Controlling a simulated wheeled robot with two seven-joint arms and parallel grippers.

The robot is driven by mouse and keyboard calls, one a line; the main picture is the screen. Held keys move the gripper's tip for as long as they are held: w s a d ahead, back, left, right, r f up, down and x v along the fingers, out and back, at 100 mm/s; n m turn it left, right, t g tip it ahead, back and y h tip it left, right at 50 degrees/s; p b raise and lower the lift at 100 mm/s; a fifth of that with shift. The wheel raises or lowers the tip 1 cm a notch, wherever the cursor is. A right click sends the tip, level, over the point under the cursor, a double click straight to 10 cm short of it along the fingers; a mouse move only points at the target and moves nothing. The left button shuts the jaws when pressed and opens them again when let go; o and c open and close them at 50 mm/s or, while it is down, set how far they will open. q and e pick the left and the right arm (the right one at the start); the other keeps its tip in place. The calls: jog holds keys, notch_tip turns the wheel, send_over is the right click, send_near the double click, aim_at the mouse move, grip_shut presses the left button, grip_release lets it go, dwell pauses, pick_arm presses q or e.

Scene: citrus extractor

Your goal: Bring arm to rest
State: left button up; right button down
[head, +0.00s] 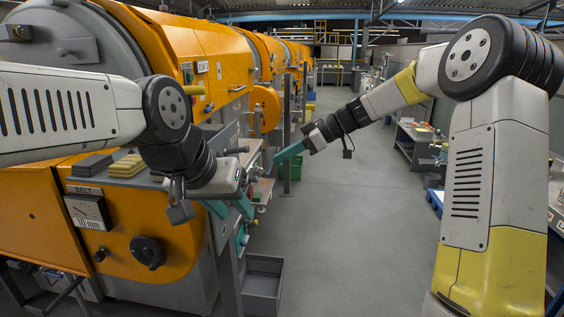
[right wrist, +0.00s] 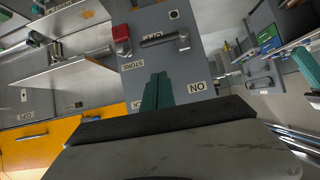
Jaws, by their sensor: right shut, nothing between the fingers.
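My right gripper (head: 288,152) reaches out over the aisle in the head view, beside the front of the orange machine. Its teal fingers are pressed together with nothing between them. They also show in the right wrist view (right wrist: 158,92), pointing toward a grey panel (right wrist: 185,65). My left gripper (head: 231,207) is lower and further left, close against the machine front. Its teal fingers appear spread apart, partly covered by the wrist, and I see nothing held. Both arms are raised and bent.
The orange machine (head: 150,235) fills the left side, with a black knob (head: 147,252) and a belt gauge (head: 88,211). A grey bin (head: 262,283) stands on the floor. The aisle floor (head: 350,230) is clear.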

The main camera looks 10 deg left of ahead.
jog(key=s+d+m+t+h, duration=0.3)
jog(key=s+d+m, duration=0.5)
jog(key=s+d, duration=0.3)
jog(key=s+d+m+t+h, duration=0.3)
jog(key=s+d+m+h, duration=0.3)
jog(key=s+d, duration=0.5)
jog(key=s+m, duration=0.2)
jog(key=s, duration=0.3)
jog(key=shift+s+r+m, duration=0.35)
jog(key=shift+s+m, duration=0.05)
